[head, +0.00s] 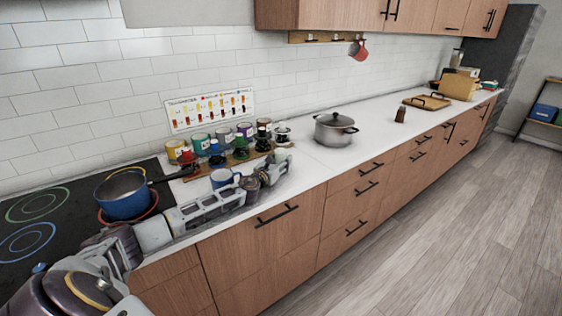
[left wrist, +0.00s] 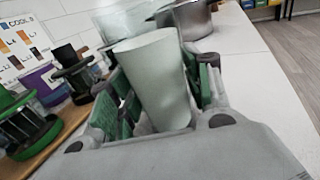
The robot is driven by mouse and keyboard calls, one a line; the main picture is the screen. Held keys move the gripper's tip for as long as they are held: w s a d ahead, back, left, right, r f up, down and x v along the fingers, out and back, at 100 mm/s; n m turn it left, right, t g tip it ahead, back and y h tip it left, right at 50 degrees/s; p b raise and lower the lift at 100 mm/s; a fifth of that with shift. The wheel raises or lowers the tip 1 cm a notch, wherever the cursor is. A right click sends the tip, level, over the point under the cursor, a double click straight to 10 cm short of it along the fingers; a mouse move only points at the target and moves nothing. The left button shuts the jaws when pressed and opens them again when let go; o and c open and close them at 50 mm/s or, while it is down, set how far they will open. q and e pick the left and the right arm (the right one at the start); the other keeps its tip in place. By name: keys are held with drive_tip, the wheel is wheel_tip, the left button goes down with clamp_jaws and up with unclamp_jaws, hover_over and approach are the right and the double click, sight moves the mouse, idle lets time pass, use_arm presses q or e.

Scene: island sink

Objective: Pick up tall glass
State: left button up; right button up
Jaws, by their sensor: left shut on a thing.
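The tall glass (left wrist: 158,85) is pale, frosted and tapered, and shows in the left wrist view between the green-padded fingers of my left gripper (left wrist: 165,85). The gripper is shut on it, with a finger on each side. In the head view my left gripper (head: 278,163) reaches along the counter, right of a blue mug (head: 223,178); the glass cannot be made out clearly there. Whether its base touches the counter cannot be told. My right gripper is not in view.
A lidded metal pot (head: 335,130) stands farther right on the white counter. A blue pan (head: 124,196) sits on the stove at left. The counter beyond the pot has free room.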

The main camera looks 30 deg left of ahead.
sight(281, 145)
use_arm(q)
drive_tip(key=shift+r, duration=0.35)
drive_tip(key=shift+c, duration=0.2)
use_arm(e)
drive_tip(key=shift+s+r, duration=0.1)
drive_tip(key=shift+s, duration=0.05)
use_arm(q)
drive_tip(key=shift+r+p, duration=0.5)
drive_tip(key=shift+r, duration=0.4)
drive_tip(key=shift+r+p, duration=0.4)
drive_tip(key=shift+r, duration=1.55)
drive_tip(key=shift+r+p, duration=0.3)
drive_tip(key=shift+p, duration=0.05)
drive_tip(key=shift+r+p, duration=0.4)
drive_tip(key=shift+r, duration=1)
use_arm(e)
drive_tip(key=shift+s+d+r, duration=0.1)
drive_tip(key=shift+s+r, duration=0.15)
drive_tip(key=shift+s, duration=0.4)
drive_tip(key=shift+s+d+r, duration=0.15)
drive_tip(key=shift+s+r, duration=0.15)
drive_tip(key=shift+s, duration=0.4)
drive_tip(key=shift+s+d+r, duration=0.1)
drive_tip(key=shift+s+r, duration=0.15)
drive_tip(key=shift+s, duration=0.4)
use_arm(q)
drive_tip(key=shift+r, duration=0.15)
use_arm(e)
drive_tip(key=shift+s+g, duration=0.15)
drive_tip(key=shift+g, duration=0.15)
